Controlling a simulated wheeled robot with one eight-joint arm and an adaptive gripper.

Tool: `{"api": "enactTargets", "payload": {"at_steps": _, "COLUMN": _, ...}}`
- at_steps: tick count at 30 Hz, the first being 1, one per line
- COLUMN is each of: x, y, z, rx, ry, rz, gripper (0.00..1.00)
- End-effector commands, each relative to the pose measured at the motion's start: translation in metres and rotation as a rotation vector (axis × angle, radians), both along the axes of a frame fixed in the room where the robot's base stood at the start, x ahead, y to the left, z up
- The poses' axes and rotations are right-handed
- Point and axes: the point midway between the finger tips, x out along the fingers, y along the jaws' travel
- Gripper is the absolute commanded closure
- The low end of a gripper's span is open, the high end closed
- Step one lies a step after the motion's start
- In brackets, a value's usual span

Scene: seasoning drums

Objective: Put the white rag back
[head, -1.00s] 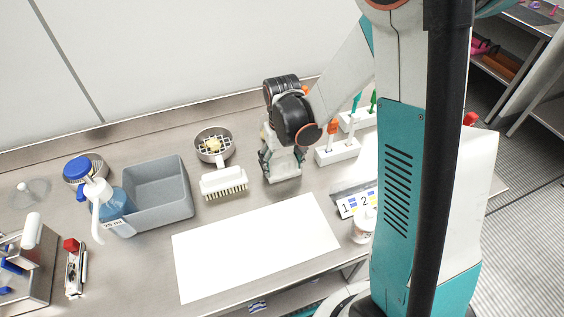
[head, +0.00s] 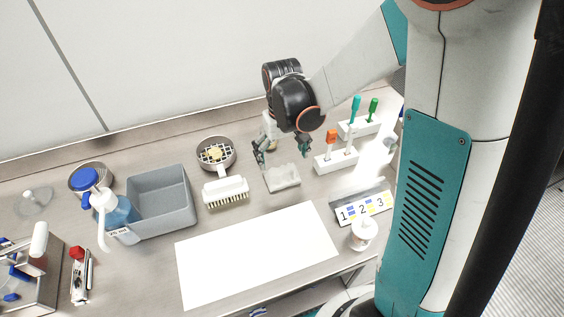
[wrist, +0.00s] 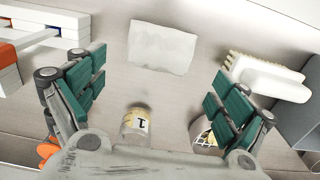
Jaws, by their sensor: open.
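The white rag (head: 283,179) is a flat, pale folded cloth lying on the metal table, right of the white brush (head: 225,190) and behind the white mat. It also shows in the wrist view (wrist: 161,47), beyond my fingertips and touched by neither. My gripper (head: 281,150) is open and empty, above the table just behind the rag. In the wrist view my gripper (wrist: 158,82) has its two green-padded fingers spread wide. A small jar labelled 1 (wrist: 135,124) stands between and below the fingers; my gripper seems to hide it in the head view.
White tool racks (head: 337,161) stand close on the right. A numbered card (head: 364,207) and white cup (head: 362,235) are at front right. The white mat (head: 258,255) is bare.

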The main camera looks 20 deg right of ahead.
Motion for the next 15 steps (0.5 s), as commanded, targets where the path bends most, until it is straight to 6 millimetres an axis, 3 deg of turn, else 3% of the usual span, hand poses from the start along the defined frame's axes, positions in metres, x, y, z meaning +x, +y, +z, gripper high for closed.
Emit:
{"api": "enactTargets", "payload": {"at_steps": 1, "x": 0.0, "y": 0.0, "z": 0.013, "rx": 0.0, "ry": 0.0, "rz": 0.0, "gripper": 0.07}}
{"api": "enactTargets", "payload": {"at_steps": 6, "x": 0.0, "y": 0.0, "z": 0.038, "rx": 0.0, "ry": 0.0, "rz": 0.0, "gripper": 0.07}}
{"api": "enactTargets", "payload": {"at_steps": 15, "x": -0.007, "y": 0.0, "z": 0.062, "rx": 0.0, "ry": -0.027, "rz": 0.0, "gripper": 0.07}}
